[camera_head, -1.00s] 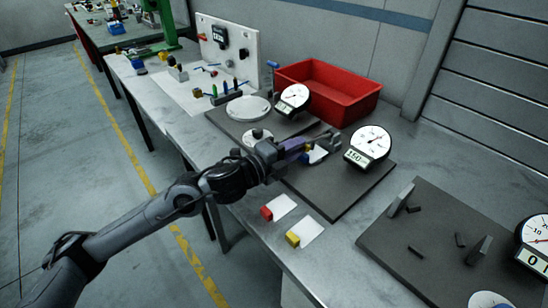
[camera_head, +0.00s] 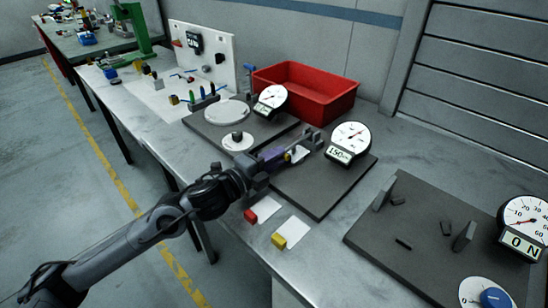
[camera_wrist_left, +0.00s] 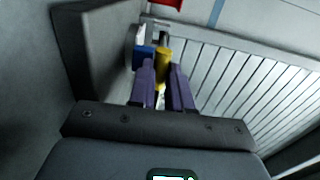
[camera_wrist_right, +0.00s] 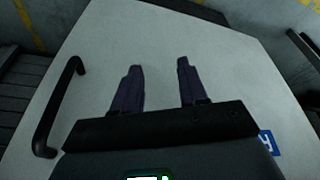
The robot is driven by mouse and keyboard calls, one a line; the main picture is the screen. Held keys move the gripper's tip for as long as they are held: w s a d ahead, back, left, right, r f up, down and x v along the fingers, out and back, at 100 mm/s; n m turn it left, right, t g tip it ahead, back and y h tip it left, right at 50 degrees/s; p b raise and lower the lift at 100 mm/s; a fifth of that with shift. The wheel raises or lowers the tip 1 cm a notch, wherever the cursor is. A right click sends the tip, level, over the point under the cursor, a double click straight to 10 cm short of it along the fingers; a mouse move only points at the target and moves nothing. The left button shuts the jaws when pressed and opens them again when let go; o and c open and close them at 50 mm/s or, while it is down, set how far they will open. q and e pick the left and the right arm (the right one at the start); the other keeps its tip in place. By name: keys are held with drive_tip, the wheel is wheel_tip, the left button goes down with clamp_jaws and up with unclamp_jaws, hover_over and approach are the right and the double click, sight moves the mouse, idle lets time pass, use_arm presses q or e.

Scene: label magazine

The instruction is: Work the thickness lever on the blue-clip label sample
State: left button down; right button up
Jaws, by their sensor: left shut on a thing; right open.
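My left gripper (camera_head: 289,153) reaches over the middle dark plate, in front of a dial gauge (camera_head: 350,137) whose small screen seems to read 150. In the left wrist view its fingers (camera_wrist_left: 162,68) are shut on a yellow cylindrical handle (camera_wrist_left: 163,56), which looks like the lever. A blue block (camera_wrist_left: 145,52), likely the blue clip, is just left of the handle. A white label sample (camera_head: 300,153) shows in part beside the fingers; the fingers hide the rest. My right gripper (camera_wrist_right: 159,66) is open and empty above a pale surface.
A red clip (camera_head: 250,216) and a yellow clip (camera_head: 279,241), each with a white label, lie at the table's front edge. A red bin (camera_head: 310,92) stands behind. Another dark plate (camera_head: 375,236) with a force gauge (camera_head: 524,224) and a blue knob (camera_head: 494,299) is at right.

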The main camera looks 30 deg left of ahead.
use_arm(q)
drive_tip(key=c, duration=1.3)
unclamp_jaws()
drive_tip(key=shift+f, duration=0.85)
drive_tip(key=shift+o, duration=1.2)
drive_tip(key=shift+r, duration=0.15)
drive_tip(key=shift+r, duration=0.1)
drive_tip(key=shift+s+a+r, duration=0.1)
drive_tip(key=shift+s+a, duration=0.05)
drive_tip(key=shift+s, duration=0.35)
drive_tip(key=p+v, duration=0.1)
drive_tip(key=v, duration=0.7)
drive_tip(key=shift+s+a+p, duration=0.1)
drive_tip(key=shift+s+p, duration=0.15)
drive_tip(key=shift+p, duration=0.1)
drive_tip(key=shift+s+a+r, duration=0.1)
drive_tip(key=shift+s+r, duration=0.05)
drive_tip(key=shift+s, duration=0.45)
